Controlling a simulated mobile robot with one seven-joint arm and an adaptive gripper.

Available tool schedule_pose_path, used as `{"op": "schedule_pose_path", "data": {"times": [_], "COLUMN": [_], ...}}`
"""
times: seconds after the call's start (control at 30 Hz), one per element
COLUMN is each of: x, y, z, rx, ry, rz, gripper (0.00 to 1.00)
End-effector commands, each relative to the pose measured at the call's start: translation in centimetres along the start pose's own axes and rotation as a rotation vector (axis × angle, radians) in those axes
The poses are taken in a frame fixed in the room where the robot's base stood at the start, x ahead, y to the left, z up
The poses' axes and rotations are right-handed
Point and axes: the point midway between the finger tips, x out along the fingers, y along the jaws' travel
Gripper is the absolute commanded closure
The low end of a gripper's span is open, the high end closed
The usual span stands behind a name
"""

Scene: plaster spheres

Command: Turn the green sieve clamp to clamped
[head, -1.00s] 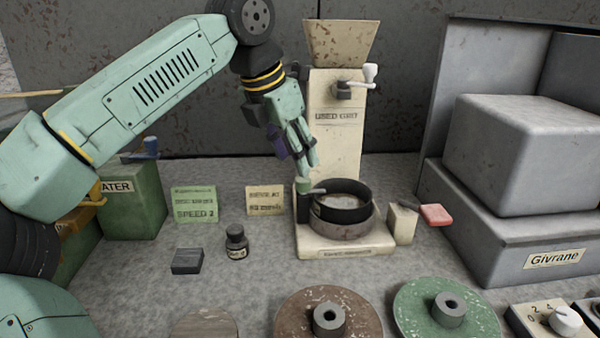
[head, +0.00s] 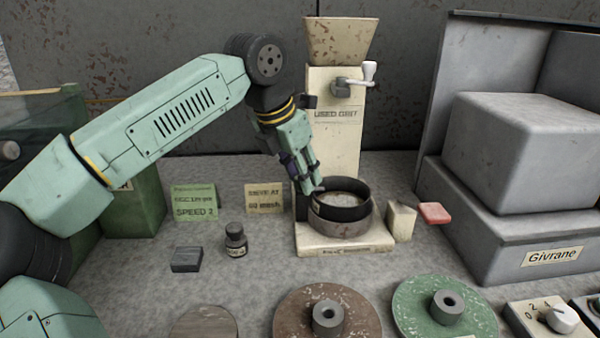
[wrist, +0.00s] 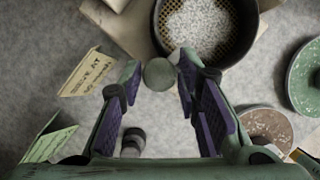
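The green sieve clamp shows in the wrist view as a round grey-green knob (wrist: 159,74) beside the black sieve ring. My gripper (wrist: 157,72) is open, with one finger on each side of the knob. The right fingertip looks close to it or touching; I cannot tell which. In the head view my gripper (head: 314,188) points down at the left edge of the sieve (head: 350,210) and hides most of the clamp. The clamp's lever and its angle cannot be made out. Pale grit lies on the mesh inside the sieve.
The cream used-grit hopper (head: 335,120) stands behind the sieve. A cream block (head: 401,221) and a red pad (head: 435,213) are to its right. Two sign cards, a small dark bottle (head: 236,241) and a dark block (head: 187,259) are to the left. Round discs lie in front.

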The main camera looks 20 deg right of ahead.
Motion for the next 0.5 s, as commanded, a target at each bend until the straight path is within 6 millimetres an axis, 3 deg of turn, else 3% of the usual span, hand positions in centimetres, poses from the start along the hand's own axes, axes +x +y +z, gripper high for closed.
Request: {"op": "schedule_pose_path", "data": {"times": [0.4,0.5], "x": [-0.02,0.00], "y": [-0.02,-0.02], "z": [0.00,-0.01], "rx": [0.000,-0.003], "ry": [0.000,0.000], "rz": [0.000,0.001], "gripper": [1.00,1.00]}}
